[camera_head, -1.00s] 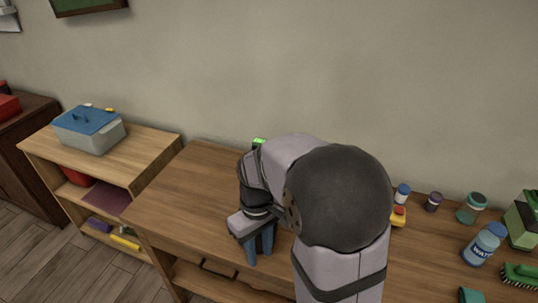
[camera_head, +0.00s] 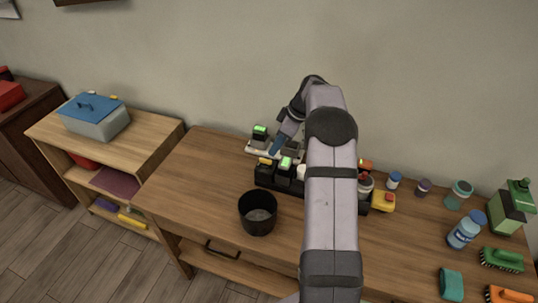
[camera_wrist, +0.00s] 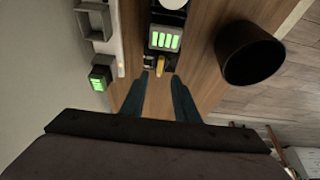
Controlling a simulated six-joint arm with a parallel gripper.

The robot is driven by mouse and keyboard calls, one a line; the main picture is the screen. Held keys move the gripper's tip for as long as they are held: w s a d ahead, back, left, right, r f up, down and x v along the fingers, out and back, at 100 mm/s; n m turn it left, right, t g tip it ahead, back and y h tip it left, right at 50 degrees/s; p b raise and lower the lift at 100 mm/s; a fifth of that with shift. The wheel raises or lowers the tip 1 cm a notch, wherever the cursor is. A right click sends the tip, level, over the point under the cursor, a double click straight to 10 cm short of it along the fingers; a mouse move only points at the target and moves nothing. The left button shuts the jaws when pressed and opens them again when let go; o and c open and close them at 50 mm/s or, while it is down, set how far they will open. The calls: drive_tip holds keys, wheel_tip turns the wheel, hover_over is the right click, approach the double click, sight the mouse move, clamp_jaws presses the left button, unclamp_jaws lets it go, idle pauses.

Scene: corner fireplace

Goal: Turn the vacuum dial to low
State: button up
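My gripper (camera_head: 277,146) is at the back of the wooden table, above or beside a black unit (camera_head: 265,181) with a green lit display (camera_head: 286,163) and a small yellow part (camera_head: 265,161). In the wrist view its two blue fingers (camera_wrist: 162,82) are apart with nothing between them. The yellow part (camera_wrist: 160,67) and the green display (camera_wrist: 165,41) lie just beyond the fingertips. A white round part (camera_wrist: 172,3) is at the top edge. I cannot tell which part is the vacuum dial; my arm hides much of the unit.
A light grey tray (camera_head: 258,149) with a green-screened device (camera_head: 260,131) stands behind the unit, near the wall. A black pot (camera_head: 258,222) stands in front. Bottles, including a blue-capped one (camera_head: 465,232), and brushes (camera_head: 502,260) are at right. The table's left part is clear.

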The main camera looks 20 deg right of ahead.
sight(269, 160)
drive_tip(key=shift+p+x, duration=1.4)
drive_tip(key=shift+x, duration=2.3)
clamp_jaws()
